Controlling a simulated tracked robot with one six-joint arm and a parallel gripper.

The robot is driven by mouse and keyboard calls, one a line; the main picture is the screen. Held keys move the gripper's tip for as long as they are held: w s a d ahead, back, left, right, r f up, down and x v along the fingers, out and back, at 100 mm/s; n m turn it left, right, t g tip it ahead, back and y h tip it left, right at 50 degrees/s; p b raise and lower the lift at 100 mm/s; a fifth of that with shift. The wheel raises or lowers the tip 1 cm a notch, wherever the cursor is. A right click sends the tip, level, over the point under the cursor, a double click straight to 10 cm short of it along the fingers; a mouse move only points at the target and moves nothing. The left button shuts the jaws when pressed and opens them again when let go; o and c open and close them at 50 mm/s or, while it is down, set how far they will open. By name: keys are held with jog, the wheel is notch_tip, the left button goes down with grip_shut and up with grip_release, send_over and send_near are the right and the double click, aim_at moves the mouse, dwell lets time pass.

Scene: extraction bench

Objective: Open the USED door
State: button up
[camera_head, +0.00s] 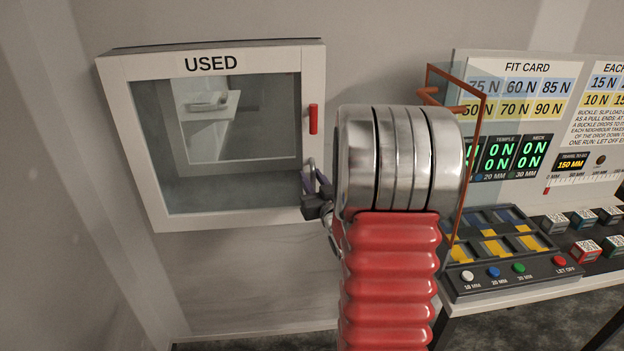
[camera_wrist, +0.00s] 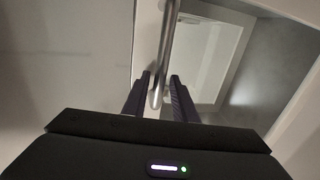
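The USED door (camera_head: 226,222) is a white-framed glass panel on a wall cabinet at the left in the head view. It looks shut in its frame. A small metal handle (camera_head: 311,165) shows at its right side, below a red tab (camera_head: 313,118). My gripper (camera_head: 318,192) is at this handle, partly hidden by my arm. In the wrist view the handle is a vertical metal bar (camera_wrist: 167,50). Its lower end lies between the two dark fingers of my gripper (camera_wrist: 160,80). The fingers are apart, with a narrow gap visible on each side of the bar.
A bench at the right carries a keypad tray (camera_head: 510,285) with coloured buttons and several small boxes. A FIT CARD panel (camera_head: 525,70) stands behind it. An orange-edged clear pane (camera_head: 480,140) is close to the right of my arm. Wall left of the cabinet is bare.

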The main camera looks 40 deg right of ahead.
grip_shut()
